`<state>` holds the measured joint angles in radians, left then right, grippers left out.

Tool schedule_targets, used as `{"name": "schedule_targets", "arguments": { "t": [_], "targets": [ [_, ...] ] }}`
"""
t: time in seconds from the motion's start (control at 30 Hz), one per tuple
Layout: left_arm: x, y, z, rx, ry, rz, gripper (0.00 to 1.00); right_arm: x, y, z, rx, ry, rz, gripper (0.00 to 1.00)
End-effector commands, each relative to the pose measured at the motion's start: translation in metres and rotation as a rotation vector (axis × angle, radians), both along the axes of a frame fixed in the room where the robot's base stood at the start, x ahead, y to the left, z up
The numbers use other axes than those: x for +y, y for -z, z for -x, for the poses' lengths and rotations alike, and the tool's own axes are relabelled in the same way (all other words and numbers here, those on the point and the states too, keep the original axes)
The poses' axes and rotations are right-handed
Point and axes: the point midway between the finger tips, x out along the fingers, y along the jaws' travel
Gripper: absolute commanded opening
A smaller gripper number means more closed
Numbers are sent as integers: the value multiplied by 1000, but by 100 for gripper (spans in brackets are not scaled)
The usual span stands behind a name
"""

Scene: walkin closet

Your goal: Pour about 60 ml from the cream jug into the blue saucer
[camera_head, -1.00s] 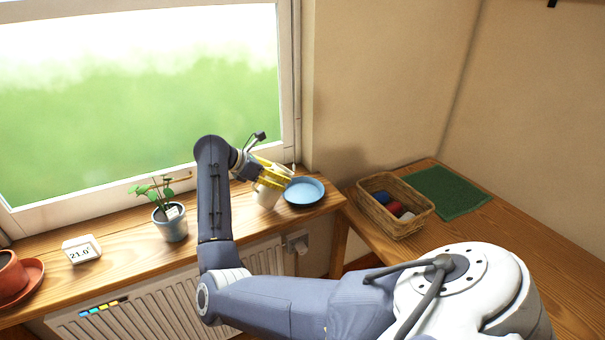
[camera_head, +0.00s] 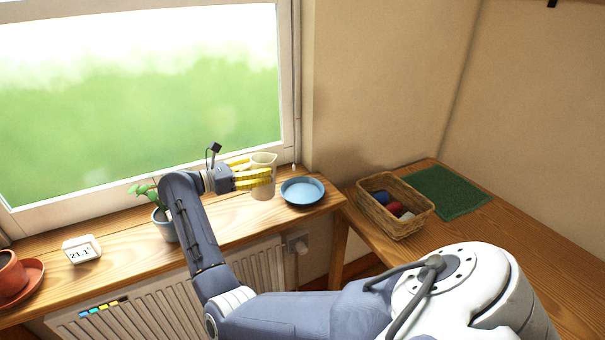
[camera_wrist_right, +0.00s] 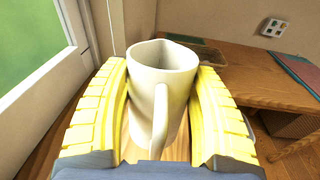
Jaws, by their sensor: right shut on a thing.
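The cream jug (camera_head: 263,184) is a pale, tall jug, held about upright at the window end of the wooden sill, left of the blue saucer. My right gripper (camera_head: 255,179) is shut on it from the left, its yellow fingers on either side. In the right wrist view the jug (camera_wrist_right: 160,90) stands between the fingers (camera_wrist_right: 165,110), its handle towards the camera; its contents cannot be made out. The blue saucer (camera_head: 302,191) sits flat on the sill near its right end, a little apart from the jug. My left gripper is not in view.
A potted plant (camera_head: 168,226) stands behind my right forearm. A small white display (camera_head: 81,249) and a terracotta pot (camera_head: 11,272) are further left. On the right desk are a wicker basket (camera_head: 397,225) and a green mat (camera_head: 446,192). A radiator (camera_head: 160,305) is below the sill.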

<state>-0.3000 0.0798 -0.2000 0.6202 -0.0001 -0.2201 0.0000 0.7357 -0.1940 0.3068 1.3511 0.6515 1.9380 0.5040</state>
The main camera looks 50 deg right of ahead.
Motion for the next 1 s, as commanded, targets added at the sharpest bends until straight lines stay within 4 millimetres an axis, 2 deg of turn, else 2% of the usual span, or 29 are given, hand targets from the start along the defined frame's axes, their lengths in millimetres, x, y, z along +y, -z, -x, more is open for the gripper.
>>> {"name": "schedule_targets", "arguments": {
  "t": [0.33, 1.0],
  "targets": [
    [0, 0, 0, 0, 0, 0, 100, 6, -19, -1, 20, 0, 81, 13],
    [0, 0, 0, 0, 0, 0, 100, 7, -21, -2, 24, 0, 92, 13]
  ]
}}
